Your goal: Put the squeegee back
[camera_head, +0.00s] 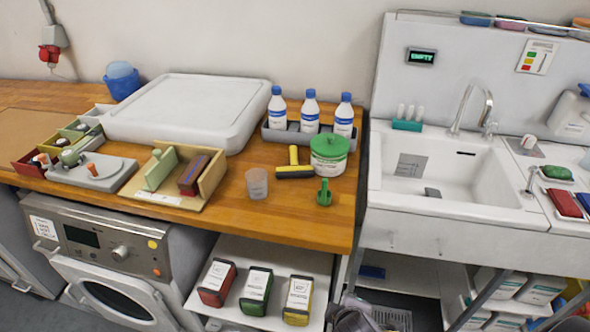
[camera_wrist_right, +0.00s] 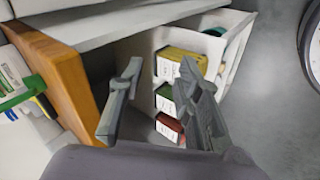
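A yellow-handled tool with a dark bar (camera_head: 294,168), which looks like the squeegee, lies on the wooden counter (camera_head: 310,228). It is just left of a green-lidded white tub (camera_head: 329,153) and in front of the bottle tray. My right gripper (camera_wrist_right: 160,85) is open in the right wrist view, with nothing between its fingers. It is low, beside the counter edge, facing the shelf with boxes. My left gripper is not in view.
A clear cup (camera_head: 257,183) and a small green-handled tool (camera_head: 324,193) stand near the counter's front. Bottles (camera_head: 310,112) stand in a grey tray (camera_head: 290,134) behind. A sink (camera_head: 455,172) is at the right. Boxes (camera_head: 257,291) sit on the lower shelf.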

